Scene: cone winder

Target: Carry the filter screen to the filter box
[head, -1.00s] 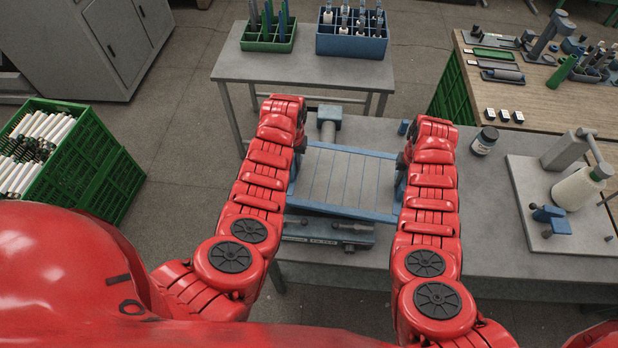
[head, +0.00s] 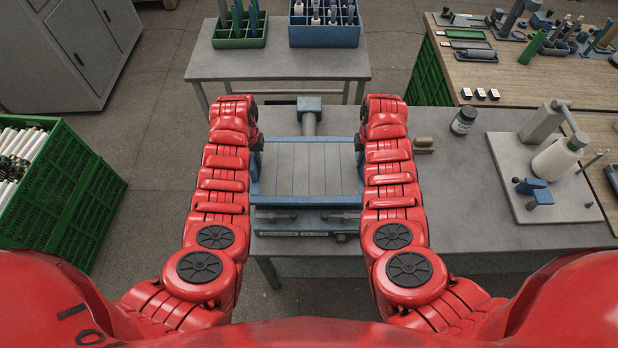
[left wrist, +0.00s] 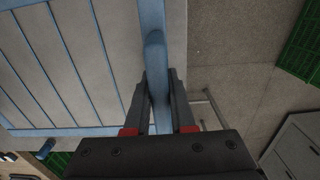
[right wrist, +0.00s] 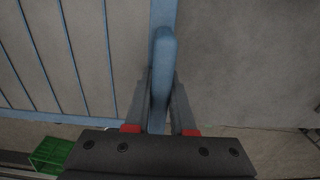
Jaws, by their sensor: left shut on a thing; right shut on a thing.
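A grey-blue box-like unit (head: 290,229), apparently the filter box, shows at the screen's near edge. The screen hides most of it.
A blue-grey pipe piece (head: 310,112) shows beyond the screen. A dark-lidded jar (head: 463,121) and a winder plate (head: 520,205) with a cone stand right on the bench (head: 455,215). A table (head: 275,68) with tube crates stands behind. A green crate (head: 75,205) is left.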

